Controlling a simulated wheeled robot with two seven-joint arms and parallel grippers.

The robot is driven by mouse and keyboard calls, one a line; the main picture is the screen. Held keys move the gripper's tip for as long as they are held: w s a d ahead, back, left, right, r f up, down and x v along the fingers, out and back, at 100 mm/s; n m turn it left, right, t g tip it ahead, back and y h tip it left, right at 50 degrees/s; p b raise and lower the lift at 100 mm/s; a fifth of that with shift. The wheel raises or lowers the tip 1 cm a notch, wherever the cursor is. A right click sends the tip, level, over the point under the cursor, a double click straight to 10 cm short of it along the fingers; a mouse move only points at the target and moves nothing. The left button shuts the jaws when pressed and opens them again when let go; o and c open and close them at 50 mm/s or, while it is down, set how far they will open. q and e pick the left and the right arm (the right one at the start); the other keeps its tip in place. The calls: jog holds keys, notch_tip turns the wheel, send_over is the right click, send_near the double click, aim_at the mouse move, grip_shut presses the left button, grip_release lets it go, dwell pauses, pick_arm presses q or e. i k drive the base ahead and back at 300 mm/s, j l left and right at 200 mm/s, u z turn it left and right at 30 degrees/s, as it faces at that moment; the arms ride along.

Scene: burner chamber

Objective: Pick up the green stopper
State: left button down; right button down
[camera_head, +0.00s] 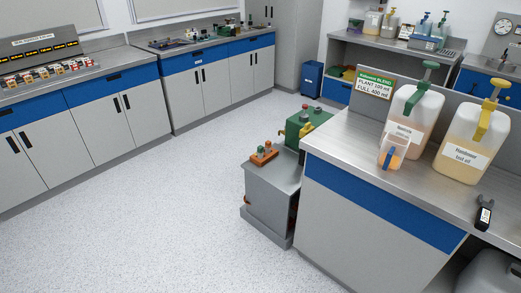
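No thing in view can be told for certain as the green stopper. A jug with a green pump top (425,82) stands on the right-hand counter. An orange block (264,156) on a grey cabinet holds small upright pieces, one of them greyish-green, too small to identify. A green box (309,124) with a red-topped knob and a yellow part stands behind that block. Neither of my grippers shows in this view.
A jug with a yellow pump (464,148), a small cup (392,154) and a black tool (484,213) are on the right-hand counter (345,143). The grey cabinet (270,198) stands against its left end. Open floor (150,225) lies left of it, before wall cabinets.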

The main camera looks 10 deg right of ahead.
aim_at(259, 149)
jog(key=i+j+z, duration=0.3)
jog(key=i+j, duration=0.25)
jog(key=i, duration=0.2)
jog(key=i+j+z, duration=0.3)
jog(key=i+j, duration=0.4)
